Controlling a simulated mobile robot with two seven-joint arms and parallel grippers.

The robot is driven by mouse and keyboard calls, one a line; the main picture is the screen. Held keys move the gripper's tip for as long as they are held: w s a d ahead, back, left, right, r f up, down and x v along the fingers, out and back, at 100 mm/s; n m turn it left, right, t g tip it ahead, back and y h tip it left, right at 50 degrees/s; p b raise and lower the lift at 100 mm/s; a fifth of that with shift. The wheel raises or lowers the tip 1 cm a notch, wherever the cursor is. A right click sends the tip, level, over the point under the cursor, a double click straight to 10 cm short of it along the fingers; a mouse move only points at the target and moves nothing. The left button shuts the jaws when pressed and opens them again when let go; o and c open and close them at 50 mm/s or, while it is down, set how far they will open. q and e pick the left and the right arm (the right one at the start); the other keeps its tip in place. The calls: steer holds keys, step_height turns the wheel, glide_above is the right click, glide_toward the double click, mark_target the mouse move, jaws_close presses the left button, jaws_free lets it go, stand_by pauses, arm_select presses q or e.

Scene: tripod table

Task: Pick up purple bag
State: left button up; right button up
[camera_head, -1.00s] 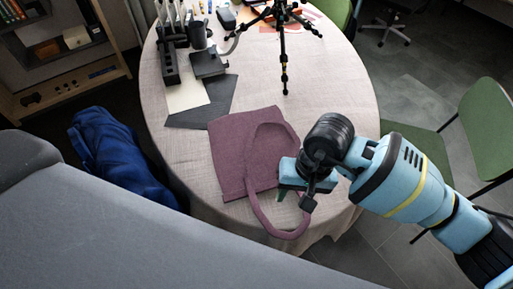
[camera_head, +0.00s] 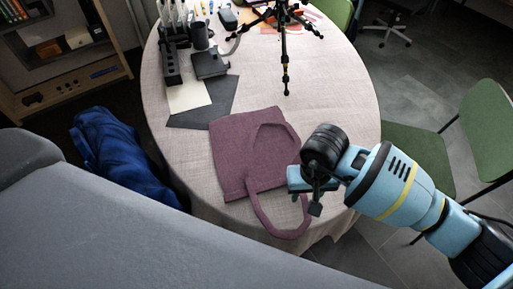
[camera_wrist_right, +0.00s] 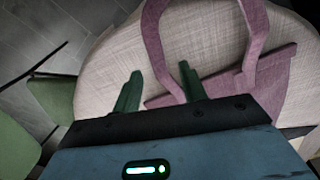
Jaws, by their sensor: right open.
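The purple bag (camera_head: 235,150) lies flat on the round table, its strap looping toward the near edge and hanging a little over it. My right gripper (camera_head: 302,194) is at the right side of the strap loop, near the table's front right edge. In the right wrist view, its two green fingers (camera_wrist_right: 160,88) are apart, and the bag's strap (camera_wrist_right: 154,38) runs down into the gap between them in the picture. I cannot tell whether the fingers touch the strap or how high they are. The fingertips are largely hidden in the head view. My left gripper is not in view.
The tablecloth-covered table (camera_head: 335,100) has free room right of the bag. A black tripod (camera_head: 285,60), dark sheet (camera_head: 205,108) and desk items stand farther back. A green chair (camera_head: 490,130) is at the right, a blue cloth bundle (camera_head: 115,155) at the left.

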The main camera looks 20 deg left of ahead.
mark_target(305, 198)
steer(key=shift+f, duration=1.55)
jaws_close()
